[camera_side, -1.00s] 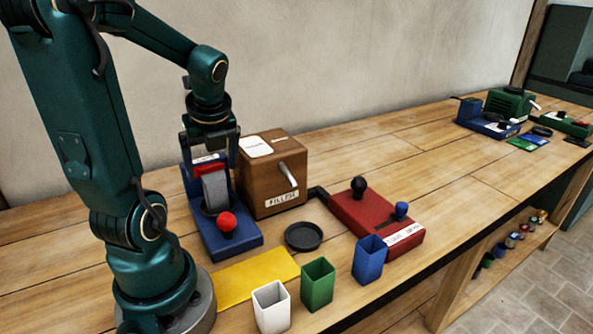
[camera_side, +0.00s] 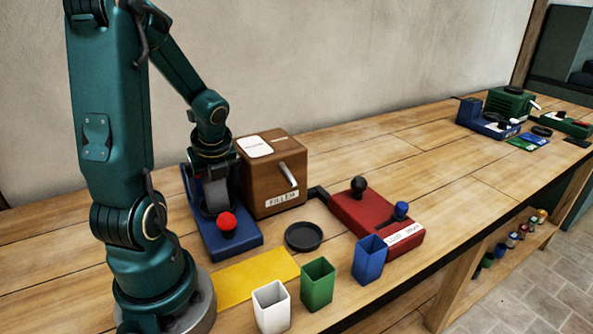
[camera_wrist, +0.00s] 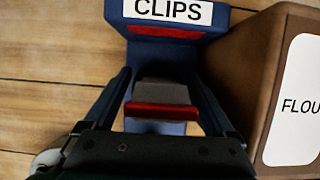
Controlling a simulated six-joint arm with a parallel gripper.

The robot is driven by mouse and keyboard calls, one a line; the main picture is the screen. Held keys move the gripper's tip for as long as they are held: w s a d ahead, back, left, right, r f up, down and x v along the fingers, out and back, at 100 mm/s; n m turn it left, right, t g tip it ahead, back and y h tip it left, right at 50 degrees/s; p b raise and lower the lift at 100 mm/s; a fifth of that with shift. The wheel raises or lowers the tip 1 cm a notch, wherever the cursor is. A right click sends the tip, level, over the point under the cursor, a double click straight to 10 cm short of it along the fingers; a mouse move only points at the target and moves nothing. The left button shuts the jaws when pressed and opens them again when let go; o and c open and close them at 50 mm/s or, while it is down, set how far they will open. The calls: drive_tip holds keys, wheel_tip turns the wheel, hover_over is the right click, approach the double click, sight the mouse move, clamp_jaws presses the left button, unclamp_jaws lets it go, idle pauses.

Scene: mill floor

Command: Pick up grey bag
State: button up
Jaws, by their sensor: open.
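The grey bag (camera_side: 216,194) stands upright in the blue clips machine (camera_side: 224,246), which has a red ball knob at its front. In the wrist view the bag (camera_wrist: 162,92) shows as a grey block with a red band across it. My gripper (camera_side: 212,204) is lowered over the machine, pointing down. In the wrist view its two dark fingers (camera_wrist: 160,78) stand on either side of the bag, with it between them. The gripper is open, and small gaps show beside the bag. The bag's lower part is hidden.
A brown wooden box (camera_side: 262,187) with a crank stands close on the right of the clips machine. A black dish (camera_side: 304,237), a yellow mat (camera_side: 255,279), white, green and blue cups and a red machine (camera_side: 365,219) are in front and to the right.

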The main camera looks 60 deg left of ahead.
clamp_jaws()
